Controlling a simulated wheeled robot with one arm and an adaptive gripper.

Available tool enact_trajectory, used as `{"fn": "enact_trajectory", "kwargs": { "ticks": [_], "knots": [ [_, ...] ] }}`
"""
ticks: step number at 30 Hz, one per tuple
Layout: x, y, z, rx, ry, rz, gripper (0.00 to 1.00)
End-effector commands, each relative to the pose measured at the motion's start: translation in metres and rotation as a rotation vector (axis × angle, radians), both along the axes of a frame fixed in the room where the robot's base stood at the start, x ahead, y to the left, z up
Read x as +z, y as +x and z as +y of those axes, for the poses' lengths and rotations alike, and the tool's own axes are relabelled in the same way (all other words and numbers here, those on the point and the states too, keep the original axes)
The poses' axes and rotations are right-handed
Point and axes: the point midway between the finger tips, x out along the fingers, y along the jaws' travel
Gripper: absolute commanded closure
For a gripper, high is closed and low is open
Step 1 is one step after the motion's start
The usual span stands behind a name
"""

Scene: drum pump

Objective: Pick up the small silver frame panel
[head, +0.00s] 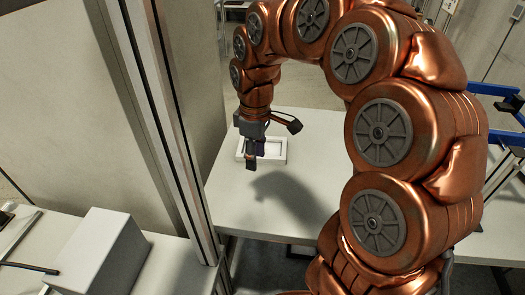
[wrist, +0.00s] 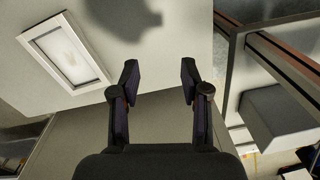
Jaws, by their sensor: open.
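The small frame panel (head: 281,151) is a pale, silvery-white rectangular frame lying flat on the white table. My gripper (head: 252,166) is in front of it in the head view and hides its left part. In the wrist view the frame panel (wrist: 66,52) lies at the upper left, its inner area lighter and cloudy. My gripper (wrist: 159,80) is open there, its two dark fingers apart with nothing between them. The fingers are to the right of the panel and apart from it.
The white table (head: 306,200) is otherwise clear around the panel. A tall metal post (head: 165,120) and wall panel stand to the left. A grey-white box (head: 100,250) sits on another surface at lower left, and a box (wrist: 284,122) shows at right in the wrist view.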

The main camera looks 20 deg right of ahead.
Motion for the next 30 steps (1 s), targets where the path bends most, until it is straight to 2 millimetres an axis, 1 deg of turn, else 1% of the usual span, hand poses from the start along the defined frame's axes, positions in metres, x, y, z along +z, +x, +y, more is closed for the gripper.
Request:
{"fn": "enact_trajectory", "kwargs": {
  "ticks": [1,6,9,12,15,18,23,27,30],
  "knots": [
    [-0.006,0.016,-0.006,0.027,0.002,-0.006,0.54],
    [-0.022,0.061,-0.028,0.122,0.001,-0.026,0.54],
    [-0.033,0.083,-0.043,0.17,-0.002,-0.034,0.54],
    [-0.043,0.1,-0.057,0.209,-0.012,-0.039,0.54],
    [-0.049,0.112,-0.067,0.235,-0.018,-0.042,0.54],
    [-0.054,0.119,-0.074,0.25,-0.023,-0.044,0.54],
    [-0.062,0.122,-0.078,0.26,-0.024,-0.041,0.54],
    [-0.076,0.122,-0.077,0.26,-0.024,-0.041,0.54],
    [-0.083,0.121,-0.076,0.261,-0.024,-0.041,0.54]
  ]
}}
